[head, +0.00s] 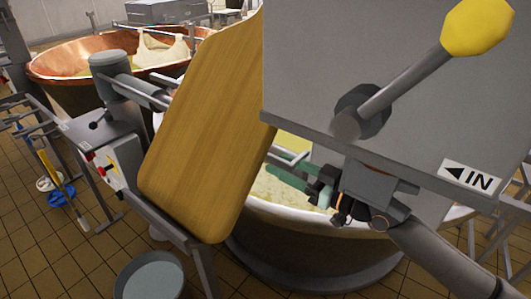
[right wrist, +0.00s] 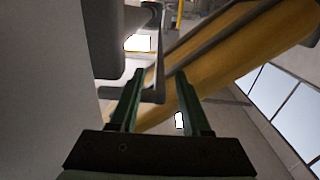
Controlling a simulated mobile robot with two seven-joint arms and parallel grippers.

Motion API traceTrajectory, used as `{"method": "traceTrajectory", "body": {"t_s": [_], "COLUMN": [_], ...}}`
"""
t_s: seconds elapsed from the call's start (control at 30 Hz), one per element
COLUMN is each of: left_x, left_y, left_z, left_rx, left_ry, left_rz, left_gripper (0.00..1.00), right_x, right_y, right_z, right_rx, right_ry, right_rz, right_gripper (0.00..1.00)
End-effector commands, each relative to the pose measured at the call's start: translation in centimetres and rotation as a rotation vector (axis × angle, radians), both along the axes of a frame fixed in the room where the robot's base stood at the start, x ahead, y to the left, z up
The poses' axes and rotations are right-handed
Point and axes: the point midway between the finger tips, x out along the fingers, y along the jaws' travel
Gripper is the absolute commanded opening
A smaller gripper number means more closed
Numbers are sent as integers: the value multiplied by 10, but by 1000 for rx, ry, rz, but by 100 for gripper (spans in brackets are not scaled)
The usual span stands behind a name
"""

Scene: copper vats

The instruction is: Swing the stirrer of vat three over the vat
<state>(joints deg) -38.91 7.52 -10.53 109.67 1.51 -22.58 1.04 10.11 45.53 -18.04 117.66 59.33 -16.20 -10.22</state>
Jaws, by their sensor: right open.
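A grey box-shaped housing (head: 350,70) fills the upper right of the head view. A lever with a yellow knob (head: 477,27) is mounted on it, above an "IN" sign (head: 469,178) whose arrow points left. Below the housing is a near vat (head: 300,222) with a pale rim and yellowish contents, partly hidden. I cannot read a vat number or make out a whole stirrer. My right gripper (head: 274,166) is open below the housing, over the near vat. In the right wrist view its green fingers (right wrist: 160,76) are apart with nothing clearly held. My left gripper is not in view.
A wooden board (head: 205,125) leans close left of the housing and crosses behind the fingers in the wrist view. A copper vat (head: 60,62) stands far left, near a control box (head: 120,160). A grey bucket (head: 150,277) stands on the tiled floor.

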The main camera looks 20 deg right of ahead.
Motion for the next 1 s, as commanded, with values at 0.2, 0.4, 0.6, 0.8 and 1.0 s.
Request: {"method": "traceTrajectory", "body": {"t_s": [0.2, 0.4, 0.6, 0.8, 1.0], "left_x": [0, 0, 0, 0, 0], "left_y": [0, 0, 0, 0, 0], "left_z": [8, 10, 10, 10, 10], "left_rx": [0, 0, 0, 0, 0], "left_ry": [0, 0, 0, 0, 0], "left_rz": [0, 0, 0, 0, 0], "left_gripper": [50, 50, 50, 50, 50], "right_x": [28, 41, 43, 42, 42], "right_y": [20, 30, 31, 31, 31], "right_z": [2, 1, -1, 0, 0], "right_rx": [2, 1, -1, -1, -1], "right_ry": [0, -1, 0, 1, 1], "right_rz": [0, 0, 0, 0, 0], "right_gripper": [48, 48, 48, 38, 16]}}
